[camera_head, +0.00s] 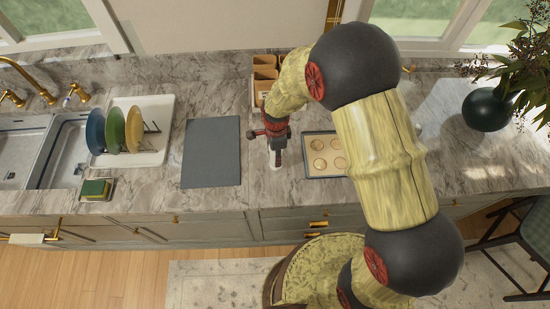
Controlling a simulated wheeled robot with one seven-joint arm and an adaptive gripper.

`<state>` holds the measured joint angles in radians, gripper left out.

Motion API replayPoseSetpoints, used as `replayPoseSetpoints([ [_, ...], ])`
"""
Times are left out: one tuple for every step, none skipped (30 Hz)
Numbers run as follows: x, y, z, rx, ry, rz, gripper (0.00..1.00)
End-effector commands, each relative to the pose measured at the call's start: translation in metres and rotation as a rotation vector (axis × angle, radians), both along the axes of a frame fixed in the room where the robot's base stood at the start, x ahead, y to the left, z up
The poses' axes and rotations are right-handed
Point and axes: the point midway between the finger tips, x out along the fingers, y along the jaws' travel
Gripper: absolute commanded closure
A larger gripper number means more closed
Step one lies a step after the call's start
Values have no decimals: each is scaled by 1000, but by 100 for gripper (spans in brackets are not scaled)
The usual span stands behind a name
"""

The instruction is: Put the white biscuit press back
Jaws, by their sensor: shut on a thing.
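The white biscuit press (275,159) is small and pale, under my gripper, and mostly hidden by it. My gripper (278,148), dark with red parts, points down over the counter between the grey mat and the baking tray. It is shut on the white biscuit press. I cannot tell whether the press touches the counter. A wooden holder with compartments (265,61) stands at the back of the counter, behind my gripper, partly hidden by my arm.
A baking tray (310,172) with several round biscuits lies right of my gripper. A grey mat (212,150) lies left. A dish rack (160,108) with plates, a sink (67,150) and a sponge (96,188) are farther left. A dark vase (486,108) stands right.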

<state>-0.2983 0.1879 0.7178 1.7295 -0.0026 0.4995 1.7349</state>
Motion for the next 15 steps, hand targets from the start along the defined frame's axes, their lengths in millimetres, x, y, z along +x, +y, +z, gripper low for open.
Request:
replayPoseSetpoints([
  [1, 1, -1, 0, 0, 0, 89],
  [2, 1, -3, 0, 0, 0, 89],
  [3, 2, -5, 0, 1, 0, 89],
  [5, 3, -7, 0, 1, 0, 89],
  [5, 3, -11, -1, 3, 0, 89],
  [4, 3, -17, -2, 4, 0, 89],
  [4, 3, -21, -1, 3, 0, 89],
  [4, 3, -26, -1, 3, 0, 89],
  [4, 2, -31, -2, 4, 0, 89],
  [4, 3, -34, 0, 3, 0, 89],
  [5, 3, -35, 0, 1, 0, 89],
  [5, 3, -37, 0, 0, 0, 89],
  [5, 3, -37, 0, -1, 0, 89],
  [5, 3, -37, 0, -1, 0, 89],
  [5, 3, -37, 0, -1, 0, 89],
])
